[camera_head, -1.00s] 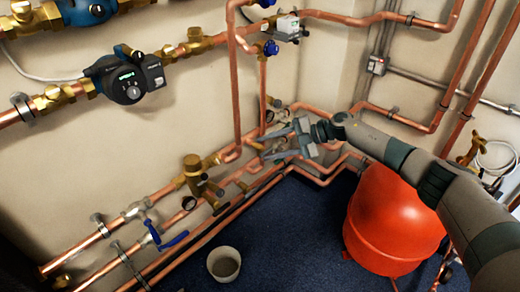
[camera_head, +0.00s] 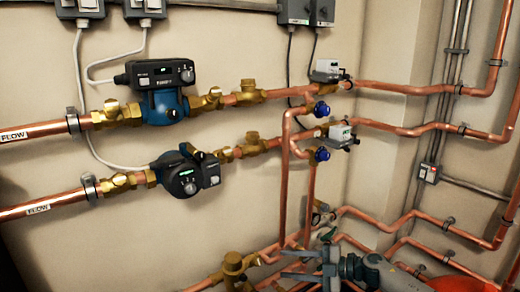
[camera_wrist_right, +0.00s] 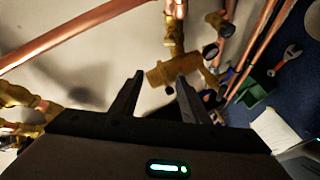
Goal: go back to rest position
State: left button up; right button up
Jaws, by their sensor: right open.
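My right gripper (camera_head: 288,266) shows at the bottom of the head view, its grey fingers pointing left in front of the lower copper pipes. The fingers are apart with nothing between them. In the right wrist view the two dark fingers (camera_wrist_right: 160,80) are also spread, with a brass fitting (camera_wrist_right: 160,74) beyond their tips. I cannot tell how far the tips are from it. My right forearm comes in from the lower right of the head view. My left gripper is not in view.
Two pumps, an upper one (camera_head: 165,92) and a lower one (camera_head: 187,174), sit on copper pipes along the wall. A brass valve (camera_head: 234,265) stands left of my gripper. A sliver of the red vessel (camera_head: 460,284) shows lower right. In the wrist view a wrench (camera_wrist_right: 287,60) lies on blue floor.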

jog(key=s+a+f+m+t+h, duration=0.2)
jog(key=s+a+f+m+t, duration=0.1)
jog(key=s+a+m+t, duration=0.6)
jog(key=s+d+f+m+g+h, duration=0.3)
jog(key=s+d+f+m, duration=0.2)
jog(key=s, duration=0.7)
jog(key=s+d+f+m+g+h, duration=0.2)
jog(key=s+d+f+m+h, duration=0.25)
jog(key=s, duration=0.65)
jog(key=s+d+f+m+g+h, duration=0.3)
jog(key=s+d+f+m, duration=0.15)
jog(key=s, duration=0.75)
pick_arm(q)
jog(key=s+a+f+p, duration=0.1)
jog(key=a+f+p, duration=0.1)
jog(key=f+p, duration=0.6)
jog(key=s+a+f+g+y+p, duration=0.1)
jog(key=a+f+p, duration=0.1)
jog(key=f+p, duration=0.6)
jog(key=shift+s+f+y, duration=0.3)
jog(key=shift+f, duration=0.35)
pick_arm(e)
jog(key=s+d+f, duration=0.1)
jog(key=d+f, duration=0.1)
jog(key=f, duration=0.6)
jog(key=s+d+f+g+h, duration=0.1)
jog(key=d+f, duration=0.1)
jog(key=f, duration=0.7)
jog(key=shift+f+m, duration=0.3)
jog(key=shift+m, duration=0.1)
